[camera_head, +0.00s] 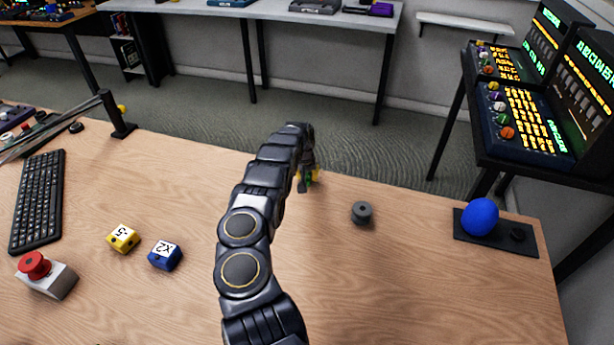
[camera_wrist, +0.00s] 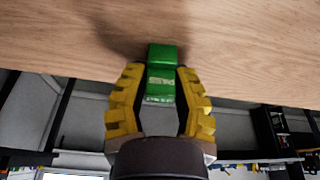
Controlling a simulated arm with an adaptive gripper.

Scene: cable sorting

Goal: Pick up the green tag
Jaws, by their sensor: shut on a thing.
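The green tag (camera_wrist: 162,70) is a small green block with a pale marking on its face. It sits between the yellow-padded fingers of my gripper (camera_wrist: 160,92) in the wrist view, and both fingertips press against its sides. A shadow lies on the wood beside the tag. I cannot tell whether the tag touches the table.
On the table (camera_head: 400,290) are a grey cylinder (camera_head: 361,212), a blue ball (camera_head: 480,217) on a black base (camera_head: 515,238), a yellow cube (camera_head: 123,239), a blue cube (camera_head: 165,255), a red button box (camera_head: 47,277) and a keyboard (camera_head: 37,200). The right front is clear.

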